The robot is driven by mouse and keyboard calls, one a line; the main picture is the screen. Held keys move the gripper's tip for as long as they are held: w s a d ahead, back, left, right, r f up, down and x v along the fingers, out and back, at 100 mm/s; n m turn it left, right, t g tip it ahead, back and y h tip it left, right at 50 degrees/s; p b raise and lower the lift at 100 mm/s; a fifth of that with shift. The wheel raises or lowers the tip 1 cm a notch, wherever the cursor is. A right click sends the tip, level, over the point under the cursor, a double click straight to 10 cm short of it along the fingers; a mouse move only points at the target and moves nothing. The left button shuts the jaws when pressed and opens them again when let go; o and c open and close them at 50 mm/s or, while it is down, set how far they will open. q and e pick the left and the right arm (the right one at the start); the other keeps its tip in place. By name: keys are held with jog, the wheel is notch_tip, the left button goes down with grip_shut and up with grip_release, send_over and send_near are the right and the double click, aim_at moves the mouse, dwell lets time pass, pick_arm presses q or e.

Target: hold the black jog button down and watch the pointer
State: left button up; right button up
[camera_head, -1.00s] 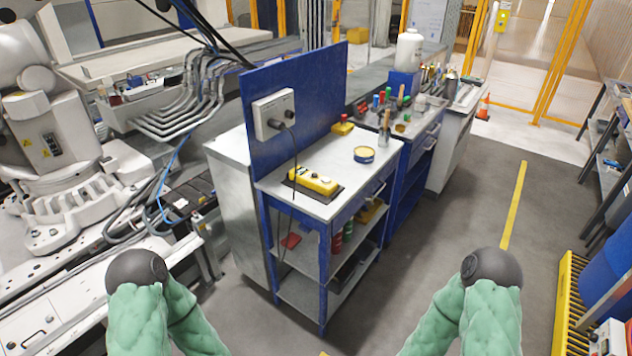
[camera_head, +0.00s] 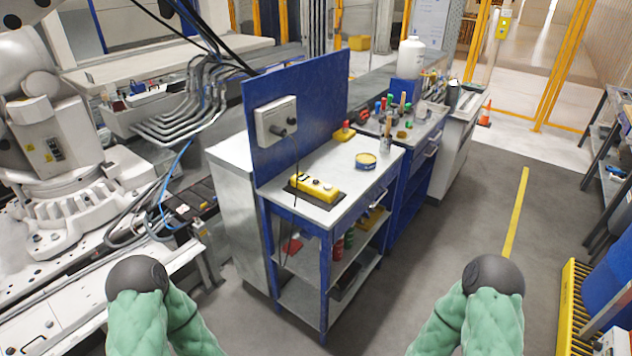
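A yellow control box (camera_head: 314,187) lies on a dark mat on the grey top of the blue workbench (camera_head: 262,213). Small dark spots show on its upper face, but I cannot tell which is the black jog button. A light grey box (camera_head: 276,121) with a dark round part and a hanging cable is fixed to the blue back panel (camera_head: 318,105). I cannot make out a pointer. My two green-sleeved arms show at the bottom left and bottom right, apart from the bench. Neither gripper is in view.
A second bench with tools and a white bottle (camera_head: 408,58) is behind. A white robot arm (camera_head: 62,150) stands left. Grey floor right of the bench is clear.

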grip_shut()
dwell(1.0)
